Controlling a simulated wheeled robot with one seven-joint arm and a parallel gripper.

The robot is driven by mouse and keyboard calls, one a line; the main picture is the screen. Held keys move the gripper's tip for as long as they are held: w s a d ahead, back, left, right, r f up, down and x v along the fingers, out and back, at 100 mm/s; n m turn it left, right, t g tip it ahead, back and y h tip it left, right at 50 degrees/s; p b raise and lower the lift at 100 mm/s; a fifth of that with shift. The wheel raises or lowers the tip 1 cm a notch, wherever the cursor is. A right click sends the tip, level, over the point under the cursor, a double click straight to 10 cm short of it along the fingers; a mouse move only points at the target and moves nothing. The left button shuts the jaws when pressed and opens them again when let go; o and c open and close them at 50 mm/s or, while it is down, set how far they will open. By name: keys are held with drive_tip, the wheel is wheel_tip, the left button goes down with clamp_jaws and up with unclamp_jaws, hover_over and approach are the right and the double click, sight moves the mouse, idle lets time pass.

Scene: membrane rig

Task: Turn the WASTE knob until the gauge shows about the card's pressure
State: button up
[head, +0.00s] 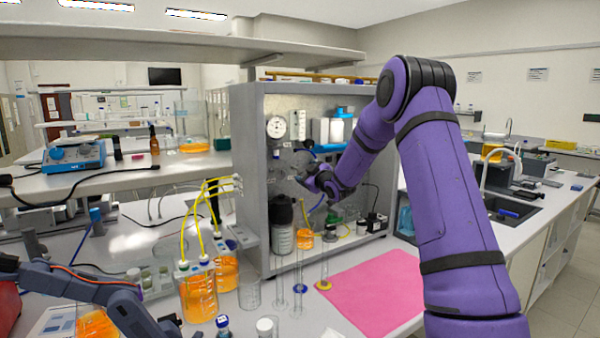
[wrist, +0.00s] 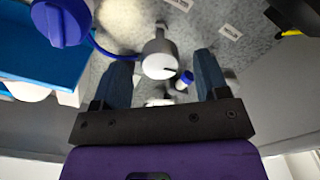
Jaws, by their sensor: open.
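A round white gauge (head: 276,127) is on the upper left of the grey panel in the head view; its needle is too small to read. A pale strip beside it may be the card, but I cannot read it. My gripper (head: 308,178) is at the panel, below and right of the gauge. In the wrist view my gripper (wrist: 162,62) is open, its two dark fingers on either side of a light grey knob (wrist: 158,62) with a dark pointer mark. I cannot tell if they touch it. The labels near it are unreadable, so I cannot confirm it is WASTE.
A dark-topped bottle (head: 281,235) stands below my gripper. Glass cylinders and orange-filled bottles (head: 198,298) with yellow tubes stand in front and left. A pink mat (head: 375,293) lies clear at right. A blue cap (wrist: 62,20) is left of the knob in the wrist view.

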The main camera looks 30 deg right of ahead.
sight(305, 172)
drive_tip(key=shift+w+a, duration=0.1)
drive_tip(key=shift+w, duration=2.15)
drive_tip(key=c, duration=0.9)
